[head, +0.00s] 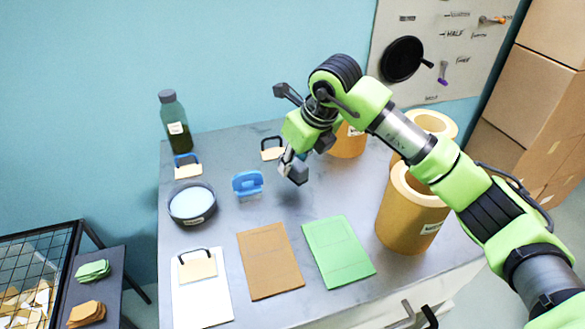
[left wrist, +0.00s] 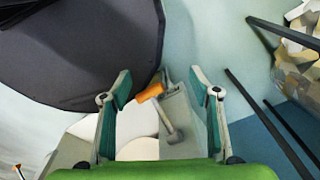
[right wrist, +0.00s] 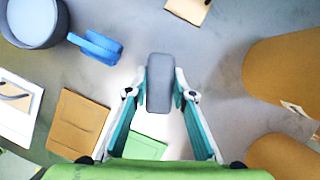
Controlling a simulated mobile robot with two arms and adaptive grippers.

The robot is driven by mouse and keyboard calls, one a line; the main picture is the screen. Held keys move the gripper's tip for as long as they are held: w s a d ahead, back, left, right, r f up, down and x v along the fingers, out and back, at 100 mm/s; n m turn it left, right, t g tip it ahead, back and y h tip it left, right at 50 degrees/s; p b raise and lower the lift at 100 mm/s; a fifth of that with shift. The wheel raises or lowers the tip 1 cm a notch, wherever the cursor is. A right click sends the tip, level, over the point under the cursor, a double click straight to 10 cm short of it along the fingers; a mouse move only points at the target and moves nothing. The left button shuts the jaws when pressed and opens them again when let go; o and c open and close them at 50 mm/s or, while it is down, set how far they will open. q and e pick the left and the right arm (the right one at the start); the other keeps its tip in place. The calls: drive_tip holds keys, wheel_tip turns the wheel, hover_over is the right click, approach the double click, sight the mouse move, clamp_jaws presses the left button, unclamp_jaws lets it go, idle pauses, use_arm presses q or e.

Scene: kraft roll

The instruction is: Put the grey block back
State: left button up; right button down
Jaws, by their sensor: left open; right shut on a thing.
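The grey block (right wrist: 160,83) is between the fingertips of my right gripper (right wrist: 160,90) in the right wrist view. In the head view the block (head: 298,172) is at the end of my right gripper (head: 291,160), over the back middle of the grey table (head: 215,235). I cannot tell whether its underside touches the table. My right gripper is shut on it. My left gripper (left wrist: 160,88) shows only in the left wrist view, open, with nothing held between its fingers.
Left of the block stand a blue-handled piece (head: 248,185), a round dish (head: 193,205) and a bottle (head: 175,125). A black-handled pale block (head: 272,153) is behind it. Brown (head: 270,262) and green (head: 338,250) sheets lie in front. Kraft rolls (head: 408,215) stand right.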

sight(293, 173)
wheel_tip(293, 173, down, 4)
drive_tip(key=shift+w+a+r+p, duration=0.15)
drive_tip(key=shift+r+p, duration=0.1)
drive_tip(key=shift+p, duration=0.7)
drive_tip(key=c, duration=2.1)
unclamp_jaws()
drive_tip(key=shift+f, duration=0.2)
drive_tip(key=shift+c, duration=0.2)
drive_tip(key=o, duration=0.4)
drive_tip(key=shift+r, duration=0.1)
